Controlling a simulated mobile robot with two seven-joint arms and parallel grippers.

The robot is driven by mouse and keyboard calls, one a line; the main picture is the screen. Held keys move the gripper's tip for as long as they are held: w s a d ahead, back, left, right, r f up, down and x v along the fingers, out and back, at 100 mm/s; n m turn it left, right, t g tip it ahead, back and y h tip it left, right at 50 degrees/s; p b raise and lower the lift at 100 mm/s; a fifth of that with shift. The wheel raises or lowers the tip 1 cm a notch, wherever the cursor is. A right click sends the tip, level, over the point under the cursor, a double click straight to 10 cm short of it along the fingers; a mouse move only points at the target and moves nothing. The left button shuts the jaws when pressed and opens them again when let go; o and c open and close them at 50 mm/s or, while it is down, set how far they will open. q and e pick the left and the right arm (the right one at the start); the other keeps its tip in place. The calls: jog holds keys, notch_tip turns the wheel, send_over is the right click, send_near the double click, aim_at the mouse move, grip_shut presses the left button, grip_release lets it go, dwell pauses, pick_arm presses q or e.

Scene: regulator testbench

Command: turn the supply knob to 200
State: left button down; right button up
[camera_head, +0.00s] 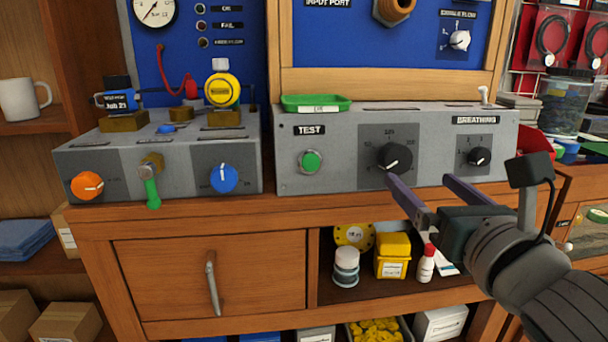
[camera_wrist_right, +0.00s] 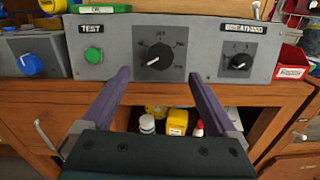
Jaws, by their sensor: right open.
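A large black knob (camera_head: 394,158) with a white pointer line sits on a dark grey square dial plate on the front of the grey test box (camera_head: 345,165). Numbers ring the dial, too small to read surely, and the pointer slants to the lower left. In the right wrist view the same knob (camera_wrist_right: 160,60) appears between and just beyond the fingertips. My right gripper (camera_head: 418,180) is open and empty, its two purple fingers pointing at the panel from in front and slightly below. The fingers appear apart from the knob. My left gripper is out of view.
A smaller black knob (camera_head: 479,156) marked BREATHING is to the right and a green TEST button (camera_head: 311,161) to the left. A second grey box has orange (camera_head: 87,185) and blue (camera_head: 223,178) knobs. The wooden bench edge (camera_head: 270,217) runs below.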

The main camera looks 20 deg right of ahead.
aim_at(399, 160)
jog(key=b+x, duration=0.1)
jog(key=x, duration=0.8)
jog(key=shift+w+d+r, duration=0.1)
jog(key=shift+w, duration=0.15)
jog(key=shift+c, duration=0.4)
jog(key=c, duration=1.3)
